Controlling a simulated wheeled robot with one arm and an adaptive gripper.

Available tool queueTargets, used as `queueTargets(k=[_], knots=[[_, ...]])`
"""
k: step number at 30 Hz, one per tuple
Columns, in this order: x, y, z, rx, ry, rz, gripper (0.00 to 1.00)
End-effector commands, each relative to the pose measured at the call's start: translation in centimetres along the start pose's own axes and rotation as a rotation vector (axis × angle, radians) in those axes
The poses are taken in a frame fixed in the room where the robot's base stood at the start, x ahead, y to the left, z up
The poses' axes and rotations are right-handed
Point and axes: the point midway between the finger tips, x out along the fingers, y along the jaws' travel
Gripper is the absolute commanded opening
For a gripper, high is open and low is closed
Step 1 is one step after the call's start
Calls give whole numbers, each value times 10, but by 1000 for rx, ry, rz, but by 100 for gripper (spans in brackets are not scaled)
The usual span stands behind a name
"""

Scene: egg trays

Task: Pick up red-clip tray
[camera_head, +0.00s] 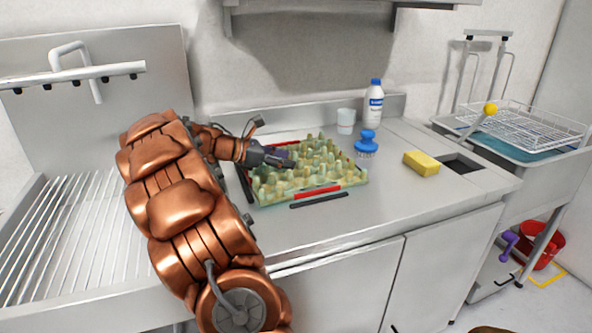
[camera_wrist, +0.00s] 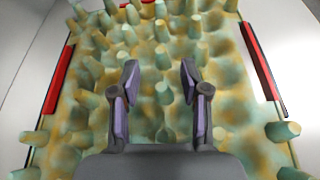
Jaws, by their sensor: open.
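The egg tray (camera_head: 338,177) is greenish-yellow with many raised pegs and lies flat on the steel counter. A red clip (camera_head: 317,193) sits along its front edge. In the wrist view the tray (camera_wrist: 222,75) fills the middle, with a red clip (camera_wrist: 58,80) on the left side and another red clip (camera_wrist: 258,62) on the right side. My gripper (camera_head: 290,163) is over the left-middle part of the tray. In the wrist view its two fingers (camera_wrist: 159,80) are spread apart above the pegs with nothing between them. Whether the fingertips touch the tray cannot be told.
A square hole (camera_head: 461,164) is at the counter's right.

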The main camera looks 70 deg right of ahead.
Motion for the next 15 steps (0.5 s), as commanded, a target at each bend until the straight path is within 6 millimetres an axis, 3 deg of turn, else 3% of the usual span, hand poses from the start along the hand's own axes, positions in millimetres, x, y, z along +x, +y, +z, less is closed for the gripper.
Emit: queueTargets(k=[9,15], knots=[[38,-2,1,0,-1,0,45],[45,-1,0,0,1,5,45]])
